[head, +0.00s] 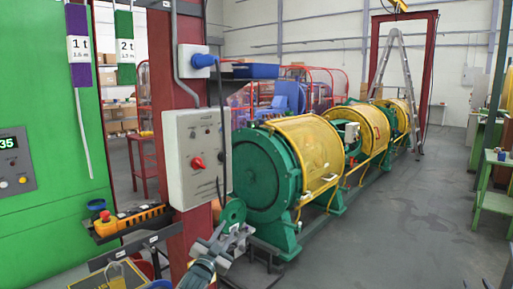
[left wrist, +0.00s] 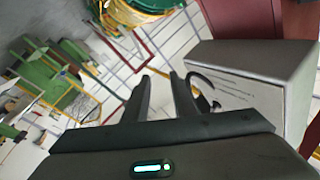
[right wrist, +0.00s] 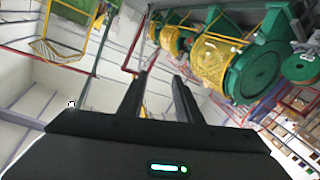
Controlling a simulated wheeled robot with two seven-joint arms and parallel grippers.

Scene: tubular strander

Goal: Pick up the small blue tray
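The small blue tray (head: 255,71) shows in the head view, high beside the red column and to the right of a blue plug-like fitting. I cannot make out the tray in either wrist view. My left gripper (left wrist: 160,76) is open, with nothing between its fingers. A grey box lies close to its right in the left wrist view. My right gripper (right wrist: 159,76) is open and empty, with the machine in the background.
The red column (head: 168,75) carries a grey control box (head: 197,155) below the tray, with a black cable hanging in front. Left of it is a green cabinet (head: 35,80). Behind stand green and yellow strander drums (head: 305,150). The floor at the right (head: 420,220) is clear.

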